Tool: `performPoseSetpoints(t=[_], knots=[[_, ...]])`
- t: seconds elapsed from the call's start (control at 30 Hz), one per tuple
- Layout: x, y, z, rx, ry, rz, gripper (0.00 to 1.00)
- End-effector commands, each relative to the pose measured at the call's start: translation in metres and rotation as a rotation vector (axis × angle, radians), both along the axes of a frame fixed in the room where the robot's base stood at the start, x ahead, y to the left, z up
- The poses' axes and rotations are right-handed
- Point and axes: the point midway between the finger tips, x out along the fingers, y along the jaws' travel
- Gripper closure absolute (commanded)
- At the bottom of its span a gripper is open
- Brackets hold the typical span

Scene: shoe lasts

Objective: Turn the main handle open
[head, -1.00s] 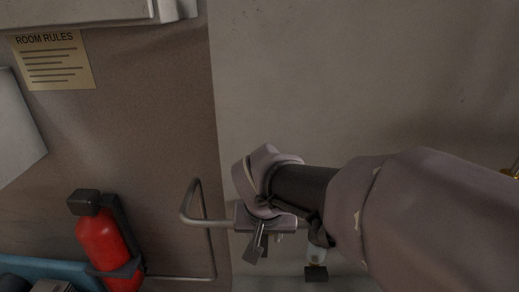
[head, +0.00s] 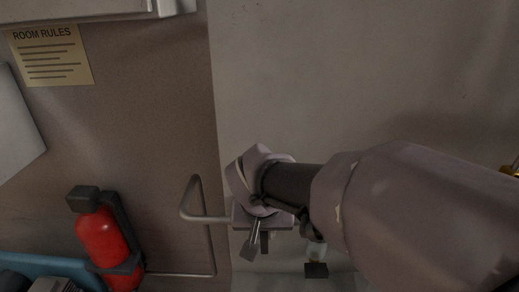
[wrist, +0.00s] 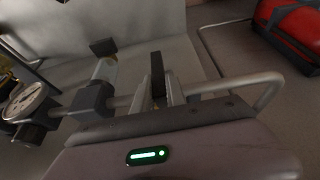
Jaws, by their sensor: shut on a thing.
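In the wrist view, the main handle (wrist: 157,75) appears as a dark, flat, upright lever on a horizontal metal pipe (wrist: 235,84). My gripper (wrist: 166,92) is shut on it, with the pale fingers close against the lever. In the head view, my gripper (head: 254,238) reaches down at the pipe (head: 207,219), just right of its bend. The hand hides most of the handle and its mount there. How far the handle is turned cannot be told.
A round gauge (wrist: 27,102) sits on the pipe in the wrist view. A dark-ended clear fitting (head: 316,268) stands right of my gripper. A red extinguisher (head: 104,238) hangs at left, below a rules notice (head: 50,55). The pale wall above is clear.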

Motion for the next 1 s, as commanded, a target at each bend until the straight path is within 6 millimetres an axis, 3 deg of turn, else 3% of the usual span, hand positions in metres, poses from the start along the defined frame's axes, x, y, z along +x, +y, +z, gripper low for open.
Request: performPoseSetpoints(t=[0.27,1.0], knots=[[0.000,0.006,0.000,-0.170,0.005,0.006,1.00],[0.001,0.019,-0.005,-0.873,0.029,0.003,1.00]])
